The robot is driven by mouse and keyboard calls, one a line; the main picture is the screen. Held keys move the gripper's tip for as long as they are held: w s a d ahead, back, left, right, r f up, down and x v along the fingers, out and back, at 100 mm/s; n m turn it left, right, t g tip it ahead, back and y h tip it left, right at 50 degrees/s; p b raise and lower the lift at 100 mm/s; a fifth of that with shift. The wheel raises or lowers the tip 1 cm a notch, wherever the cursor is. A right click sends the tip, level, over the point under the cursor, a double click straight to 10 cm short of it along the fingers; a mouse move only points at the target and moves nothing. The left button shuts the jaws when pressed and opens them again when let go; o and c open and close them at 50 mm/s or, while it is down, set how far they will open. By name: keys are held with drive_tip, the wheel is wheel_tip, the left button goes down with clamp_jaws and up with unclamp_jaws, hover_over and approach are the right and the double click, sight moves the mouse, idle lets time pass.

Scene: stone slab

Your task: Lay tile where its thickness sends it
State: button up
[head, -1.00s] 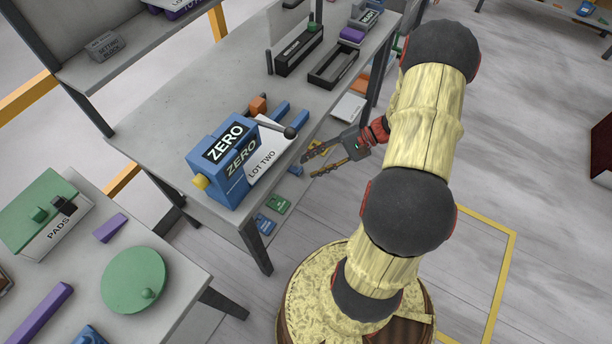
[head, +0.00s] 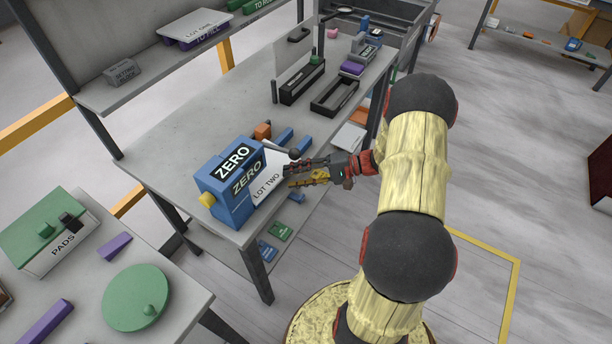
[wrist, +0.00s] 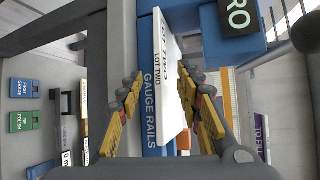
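The white tile marked LOT TWO (head: 268,187) is at the blue ZERO gauge (head: 228,178), its right end toward my gripper. In the wrist view the tile (wrist: 170,75) shows nearly edge-on beside the blue face marked GAUGE RAILS (wrist: 151,105). My gripper (head: 289,174) is at the tile's right end. In the wrist view its yellow-padded fingers (wrist: 160,85) are spread, one on each side of the tile. The right finger looks very near the tile; I cannot tell whether it touches. There is a gap on the left.
A dark lever knob (head: 294,154) stands close above my gripper. Green (head: 280,231) and blue (head: 266,251) labelled places lie on a lower level. Black trays (head: 335,95) stand farther back on the bench. A purple TO FILL label (wrist: 261,138) shows at the right in the wrist view.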

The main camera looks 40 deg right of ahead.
drive_tip(key=shift+x, duration=1.45)
drive_tip(key=shift+c, duration=0.6)
drive_tip(key=c, duration=0.8)
clamp_jaws()
